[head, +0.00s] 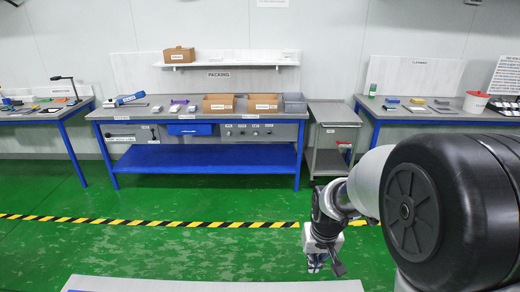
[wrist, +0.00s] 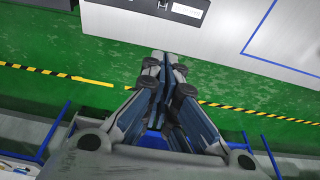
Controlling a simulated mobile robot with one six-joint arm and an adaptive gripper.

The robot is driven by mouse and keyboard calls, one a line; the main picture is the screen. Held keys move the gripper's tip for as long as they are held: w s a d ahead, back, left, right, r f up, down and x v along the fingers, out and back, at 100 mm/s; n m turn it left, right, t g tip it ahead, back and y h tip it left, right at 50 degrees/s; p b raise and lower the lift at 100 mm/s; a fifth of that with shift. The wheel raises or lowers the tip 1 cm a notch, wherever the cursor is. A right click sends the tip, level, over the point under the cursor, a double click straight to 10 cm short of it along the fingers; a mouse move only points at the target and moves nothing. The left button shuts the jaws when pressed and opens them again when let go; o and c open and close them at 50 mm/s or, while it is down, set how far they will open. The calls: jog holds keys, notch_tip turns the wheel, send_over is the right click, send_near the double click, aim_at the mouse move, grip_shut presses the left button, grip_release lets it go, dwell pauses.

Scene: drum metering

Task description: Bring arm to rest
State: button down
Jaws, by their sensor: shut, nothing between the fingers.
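My gripper (head: 317,262) hangs low at the front right in the head view, pointing down over the green floor. In the wrist view my gripper (wrist: 168,58) has its fingers together with nothing between them. My arm reaches in from the right side of the head view, bent, with its large black joint close to the camera. It touches nothing that I can see.
The packing table (head: 205,113) stands across the floor with boxes on it. A small grey cart (head: 333,115) stands beside it. The cleaning table (head: 432,113) is at right, another table (head: 45,112) at left. A pale surface edge (head: 215,284) lies in front.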

jog(key=s+r+t, duration=0.1)
jog(key=s+r, duration=1)
jog(key=r, duration=0.1)
jog(key=s+r+t, duration=0.1)
jog(key=s+r, duration=0.2)
jog(key=s, duration=1)
jog(key=shift+r, duration=0.25)
